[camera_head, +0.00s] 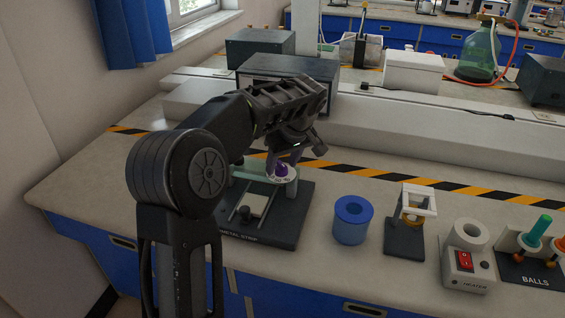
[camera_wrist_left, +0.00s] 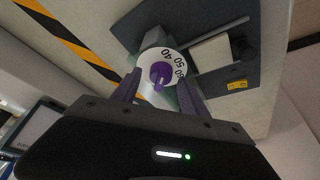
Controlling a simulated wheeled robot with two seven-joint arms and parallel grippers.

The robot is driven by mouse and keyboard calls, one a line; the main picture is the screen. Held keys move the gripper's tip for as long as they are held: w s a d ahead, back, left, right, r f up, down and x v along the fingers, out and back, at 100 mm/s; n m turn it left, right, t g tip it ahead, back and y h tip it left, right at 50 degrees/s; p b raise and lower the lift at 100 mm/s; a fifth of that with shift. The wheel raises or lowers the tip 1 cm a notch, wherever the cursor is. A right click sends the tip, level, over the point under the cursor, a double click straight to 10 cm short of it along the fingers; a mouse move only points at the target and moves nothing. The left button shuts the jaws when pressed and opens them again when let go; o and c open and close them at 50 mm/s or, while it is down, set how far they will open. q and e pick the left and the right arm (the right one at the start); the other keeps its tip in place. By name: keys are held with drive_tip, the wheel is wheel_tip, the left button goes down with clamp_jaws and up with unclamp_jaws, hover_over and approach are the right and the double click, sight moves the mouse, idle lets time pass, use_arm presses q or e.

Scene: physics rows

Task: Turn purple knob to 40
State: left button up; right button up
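The purple knob (camera_head: 281,171) sits on a white numbered dial (camera_head: 291,178) on the metal strip apparatus (camera_head: 270,228). In the left wrist view the knob (camera_wrist_left: 160,73) is in the middle of the dial (camera_wrist_left: 176,57), and 40, 50 and what looks like 60 are readable on its upper right. The setting of the knob cannot be read for certain. My left gripper (camera_head: 284,157) is above the knob, pointing down. Its purple fingers (camera_wrist_left: 158,92) are apart, one on each side of the knob, with gaps visible. My right gripper is not in view.
A blue cylinder (camera_head: 351,220), a small stand with a yellow part (camera_head: 405,235), a heater with a red switch (camera_head: 466,262) and a balls rack (camera_head: 530,262) stand to the right. A dark box (camera_head: 290,80) and grey ledge (camera_head: 430,137) lie behind, past the striped tape (camera_head: 420,182).

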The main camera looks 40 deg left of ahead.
use_arm(q)
drive_tip(key=v, duration=0.7)
drive_tip(key=shift+d+r, duration=0.15)
drive_tip(key=shift+r, duration=0.25)
idle(0.4)
